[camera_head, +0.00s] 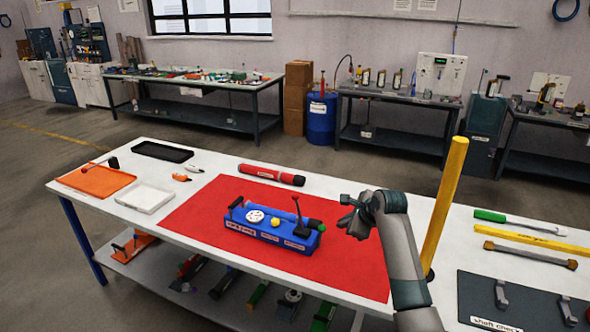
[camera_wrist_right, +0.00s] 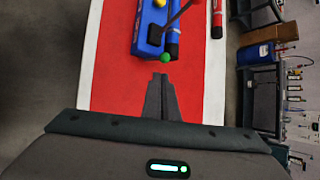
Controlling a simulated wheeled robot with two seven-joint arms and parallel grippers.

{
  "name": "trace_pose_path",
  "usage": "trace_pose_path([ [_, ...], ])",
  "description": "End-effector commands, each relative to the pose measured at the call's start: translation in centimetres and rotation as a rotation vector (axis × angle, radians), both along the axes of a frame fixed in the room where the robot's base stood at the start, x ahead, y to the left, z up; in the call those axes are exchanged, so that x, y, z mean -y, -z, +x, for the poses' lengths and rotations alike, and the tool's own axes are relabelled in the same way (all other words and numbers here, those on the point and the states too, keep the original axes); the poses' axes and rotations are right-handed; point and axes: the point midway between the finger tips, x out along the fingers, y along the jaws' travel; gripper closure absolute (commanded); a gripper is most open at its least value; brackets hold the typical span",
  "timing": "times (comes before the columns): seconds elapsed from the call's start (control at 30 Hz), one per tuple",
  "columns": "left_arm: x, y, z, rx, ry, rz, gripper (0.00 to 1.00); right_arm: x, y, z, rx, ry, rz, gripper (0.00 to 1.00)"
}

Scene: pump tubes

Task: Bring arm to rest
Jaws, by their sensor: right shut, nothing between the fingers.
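My right gripper (camera_head: 352,224) is above the right part of the red mat (camera_head: 200,226), just right of the blue pump unit (camera_head: 262,232). Its fingers are together and hold nothing; the closed fingertips (camera_wrist_right: 160,78) also show in the right wrist view. The blue unit (camera_wrist_right: 150,32) lies beyond the fingertips there, with a green-tipped tube (camera_wrist_right: 166,57) on its near end. A gap seems to separate them. In the head view the unit carries a white gauge, a yellow knob and a dark lever. My left gripper is not in view.
A yellow post (camera_head: 446,200) rises right of my right arm. A red flashlight-like cylinder (camera_head: 272,175) lies at the mat's back edge. An orange tray (camera_head: 95,181), a white tray (camera_head: 146,198) and a black tray (camera_head: 162,152) are at the left. Tools lie on the right.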

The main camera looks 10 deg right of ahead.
Motion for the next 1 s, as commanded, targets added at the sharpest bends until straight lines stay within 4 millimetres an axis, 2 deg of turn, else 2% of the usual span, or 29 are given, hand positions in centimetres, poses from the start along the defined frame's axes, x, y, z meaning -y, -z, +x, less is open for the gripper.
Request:
trace_pose_path([
  [0.17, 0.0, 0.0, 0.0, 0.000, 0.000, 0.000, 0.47, -0.2, 1.6, -1.3, -0.006, -0.043, -0.048, 1.00],
  [0.27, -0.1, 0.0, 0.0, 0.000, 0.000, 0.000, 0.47, -0.4, 3.6, -3.2, -0.011, -0.106, -0.119, 1.00],
  [0.37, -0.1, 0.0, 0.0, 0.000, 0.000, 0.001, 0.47, -0.8, 6.3, -6.0, -0.020, -0.204, -0.218, 1.00],
  [0.57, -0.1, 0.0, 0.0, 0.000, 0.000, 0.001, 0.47, -1.9, 12.3, -14.0, -0.043, -0.477, -0.464, 1.00],
  [0.7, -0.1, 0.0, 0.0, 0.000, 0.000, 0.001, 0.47, -2.7, 15.6, -20.4, -0.057, -0.690, -0.626, 1.00],
  [0.83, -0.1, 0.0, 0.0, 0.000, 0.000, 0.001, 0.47, -3.5, 17.9, -26.5, -0.067, -0.895, -0.761, 1.00],
  [1.0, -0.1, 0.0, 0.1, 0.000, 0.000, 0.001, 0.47, -4.4, 19.6, -34.5, -0.070, -1.171, -0.917, 1.00],
])
